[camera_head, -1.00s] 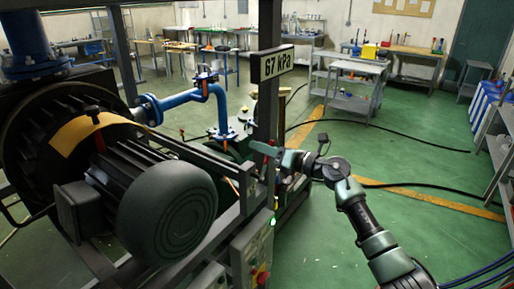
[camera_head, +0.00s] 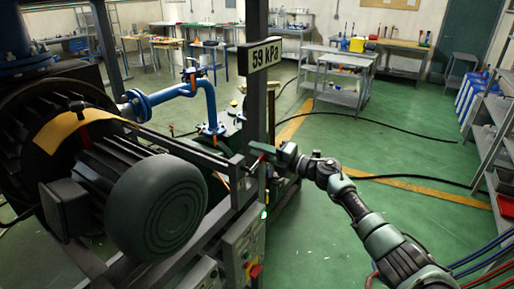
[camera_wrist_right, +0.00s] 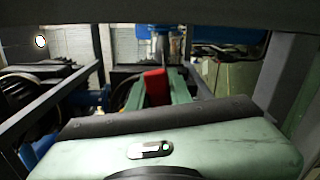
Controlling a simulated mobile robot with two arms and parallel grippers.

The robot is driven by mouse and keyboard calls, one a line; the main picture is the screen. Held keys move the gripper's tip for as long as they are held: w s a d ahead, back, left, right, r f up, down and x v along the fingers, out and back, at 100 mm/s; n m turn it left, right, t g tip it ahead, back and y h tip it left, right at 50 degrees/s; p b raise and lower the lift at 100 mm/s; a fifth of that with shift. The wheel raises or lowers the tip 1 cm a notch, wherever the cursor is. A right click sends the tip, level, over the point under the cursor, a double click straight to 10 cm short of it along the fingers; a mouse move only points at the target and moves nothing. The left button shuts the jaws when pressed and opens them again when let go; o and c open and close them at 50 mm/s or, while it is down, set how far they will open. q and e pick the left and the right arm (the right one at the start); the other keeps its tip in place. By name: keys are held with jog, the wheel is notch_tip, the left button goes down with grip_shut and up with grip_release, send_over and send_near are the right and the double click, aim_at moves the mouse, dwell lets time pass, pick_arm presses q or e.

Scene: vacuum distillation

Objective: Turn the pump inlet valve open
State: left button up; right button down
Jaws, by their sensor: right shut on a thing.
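My right gripper (camera_head: 266,152) reaches in from the right and is shut at the dark frame post, below the pressure display. A small red handle (camera_wrist_right: 154,87) shows between its green fingers in the right wrist view; I take it for the pump inlet valve's handle. In the head view only a bit of red shows at the fingertips, and the valve body is hidden behind the gripper and frame. The display (camera_head: 264,55) reads 59 kPa. My left gripper is not in view.
A large motor (camera_head: 158,205) sits on the frame at left, with blue piping (camera_head: 208,100) behind it. A control box (camera_head: 243,245) with a green light and a red knob hangs below the gripper. Black hoses cross the green floor. Shelves (camera_head: 492,140) stand at right.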

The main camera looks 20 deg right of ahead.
jog(key=shift+d+f+m, duration=0.1)
jog(key=shift+f+m, duration=0.35)
jog(key=shift+m, duration=0.25)
jog(key=c, duration=1.3)
grip_release()
jog(key=b+v, duration=0.2)
jog(key=v, duration=0.5)
jog(key=shift+s+d, duration=0.25)
jog(key=shift+s, duration=0.05)
jog(key=shift+f, duration=0.1)
